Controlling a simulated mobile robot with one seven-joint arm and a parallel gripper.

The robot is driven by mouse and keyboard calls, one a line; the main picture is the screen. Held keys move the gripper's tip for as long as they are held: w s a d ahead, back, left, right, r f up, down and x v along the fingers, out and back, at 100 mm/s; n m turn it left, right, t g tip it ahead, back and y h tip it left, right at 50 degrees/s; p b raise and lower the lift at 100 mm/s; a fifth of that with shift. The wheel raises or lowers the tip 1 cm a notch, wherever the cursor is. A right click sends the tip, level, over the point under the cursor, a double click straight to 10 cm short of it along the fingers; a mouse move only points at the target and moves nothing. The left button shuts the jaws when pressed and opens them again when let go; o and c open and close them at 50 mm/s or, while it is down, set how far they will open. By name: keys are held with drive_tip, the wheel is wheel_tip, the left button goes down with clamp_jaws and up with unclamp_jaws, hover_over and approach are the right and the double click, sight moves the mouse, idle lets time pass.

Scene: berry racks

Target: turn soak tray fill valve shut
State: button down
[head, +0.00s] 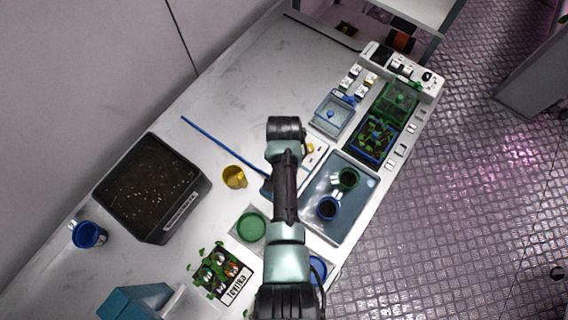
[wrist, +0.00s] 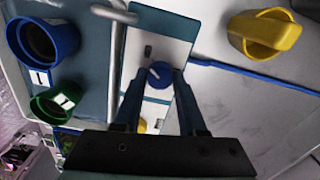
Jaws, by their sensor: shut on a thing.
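The blue fill valve knob (wrist: 160,74) sits on a white panel with teal ends (wrist: 158,38) in the wrist view. My gripper (wrist: 159,80) has its two dark fingers on either side of the knob and is shut on it. The knob bears a small pale mark; I cannot tell its exact turn. The soak tray (head: 368,208) is a grey-blue tray right of my arm in the head view. It holds a green cup (head: 347,179) and a blue cup (head: 327,208). In the head view my arm hides the knob and fingers.
A grey pipe (wrist: 115,65) runs between panel and tray. A yellow cup (head: 234,178) and a long blue stick (head: 215,140) lie left of my arm. A soil bin (head: 195,205) stands farther left. Planted trays (head: 385,118) stand at the back right.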

drive_tip(key=shift+w+m, duration=0.1)
drive_tip(key=shift+m, duration=0.7)
drive_tip(key=shift+c, duration=2.3)
unclamp_jaws()
drive_tip(key=shift+r, duration=0.1)
wheel_tip(320, 180, up, 13)
drive_tip(key=b, duration=0.1)
